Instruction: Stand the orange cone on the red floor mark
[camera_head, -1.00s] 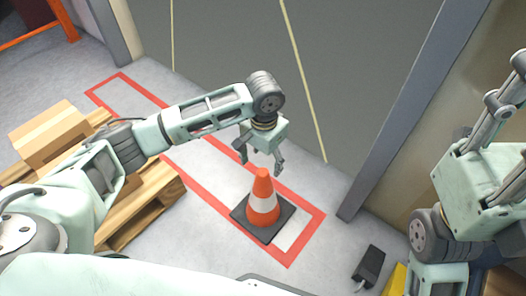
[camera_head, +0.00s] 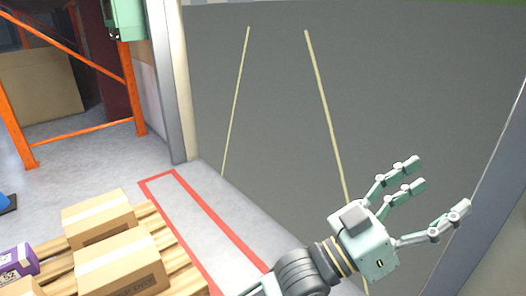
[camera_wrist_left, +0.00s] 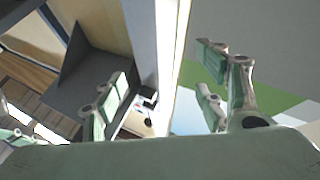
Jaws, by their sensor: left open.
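The orange cone is out of sight in both current views. Part of the red floor mark (camera_head: 222,222), a long rectangular outline on grey floor, shows in the head view; its near end is cut off by the bottom edge. My left gripper (camera_head: 430,198) is raised at the lower right of the head view, fingers spread and empty. Its fingers also show in the left wrist view (camera_wrist_left: 165,92), apart with nothing between them. My right gripper is not in view.
Cardboard boxes (camera_head: 118,268) sit on a wooden pallet (camera_head: 186,262) left of the mark. A purple item (camera_head: 15,262) lies at the left edge. An orange rack (camera_head: 98,132) stands behind. A grey wall panel (camera_head: 275,110) and metal post (camera_head: 170,85) border the floor.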

